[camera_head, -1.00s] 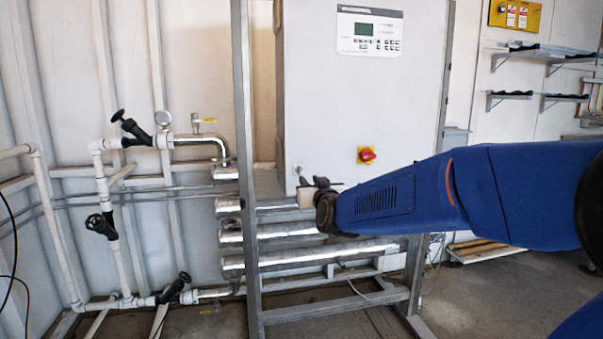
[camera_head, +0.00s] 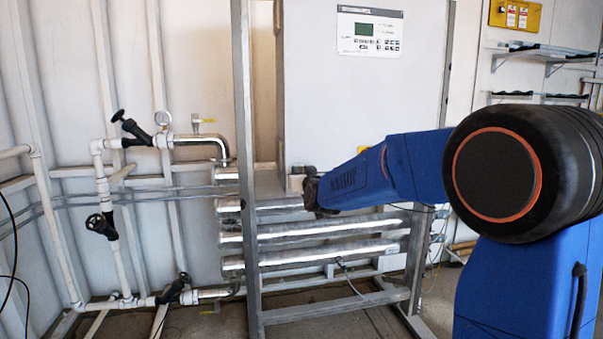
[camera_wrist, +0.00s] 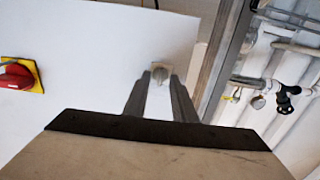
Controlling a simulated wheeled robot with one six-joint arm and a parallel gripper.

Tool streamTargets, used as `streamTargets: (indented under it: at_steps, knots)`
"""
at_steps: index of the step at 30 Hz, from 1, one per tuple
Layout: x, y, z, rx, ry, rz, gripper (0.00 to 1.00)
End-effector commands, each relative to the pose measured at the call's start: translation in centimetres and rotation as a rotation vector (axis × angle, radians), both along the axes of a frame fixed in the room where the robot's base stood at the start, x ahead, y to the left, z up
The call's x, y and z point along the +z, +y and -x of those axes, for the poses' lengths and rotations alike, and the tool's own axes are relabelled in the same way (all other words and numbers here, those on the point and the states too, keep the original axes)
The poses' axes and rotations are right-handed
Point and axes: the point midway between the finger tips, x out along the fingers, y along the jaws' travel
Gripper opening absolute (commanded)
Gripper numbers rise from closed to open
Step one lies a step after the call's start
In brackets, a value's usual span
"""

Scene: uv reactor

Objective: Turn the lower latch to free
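The lower latch (camera_wrist: 160,72) is a small metal piece on a pale plate at the cabinet's corner, in the wrist view. The grey-white cabinet (camera_head: 340,100) fills the middle of the head view. My gripper (camera_wrist: 161,76) is open, with its two grey fingers pointing at the latch and one on either side of it in the picture. I cannot tell whether they touch it or stop short. In the head view my gripper (camera_head: 297,176) is at the cabinet's lower left corner and hides the latch there.
A red knob on a yellow plate (camera_wrist: 18,75) is on the cabinet face. Metal tubes (camera_head: 330,230) run below the cabinet inside a grey frame (camera_head: 246,150). White pipes with black valves (camera_head: 102,225) stand at the left.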

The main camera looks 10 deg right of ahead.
Motion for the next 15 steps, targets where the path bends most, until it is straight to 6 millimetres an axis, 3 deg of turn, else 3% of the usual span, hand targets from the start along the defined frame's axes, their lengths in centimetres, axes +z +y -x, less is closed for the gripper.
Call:
streamTargets:
  at_steps: [7,10,15]
  knots:
    - [0.03,0.00,-0.03,0.000,0.000,0.000,0.24]
    - [0.03,0.00,-0.02,0.000,0.000,0.000,0.00]
    - [0.03,0.01,-0.01,0.000,0.000,0.000,0.00]
